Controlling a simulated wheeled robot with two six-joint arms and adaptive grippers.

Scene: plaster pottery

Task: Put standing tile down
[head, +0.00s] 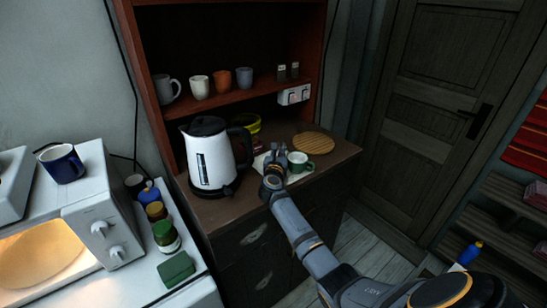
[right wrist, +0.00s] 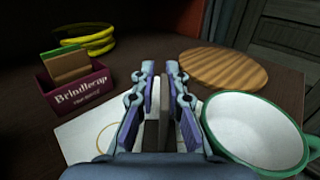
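A thin tile (right wrist: 164,112) stands on edge on the counter, seen nearly edge-on in the right wrist view, with a pale and a dark face strip. My right gripper (right wrist: 160,70) has its fingers on either side of it, apart from each other. I cannot tell whether they press on the tile. In the head view the same gripper (head: 276,158) is over the counter between the kettle and the green mug, and it mostly hides the tile. My left gripper is not in view.
A green-and-white mug (right wrist: 255,130) is close on the right, over a white sheet (right wrist: 85,132). A round wooden board (right wrist: 224,68) lies behind. A maroon box (right wrist: 78,92) and yellow bowls (right wrist: 92,40) are left. A white kettle (head: 210,160) stands on the counter.

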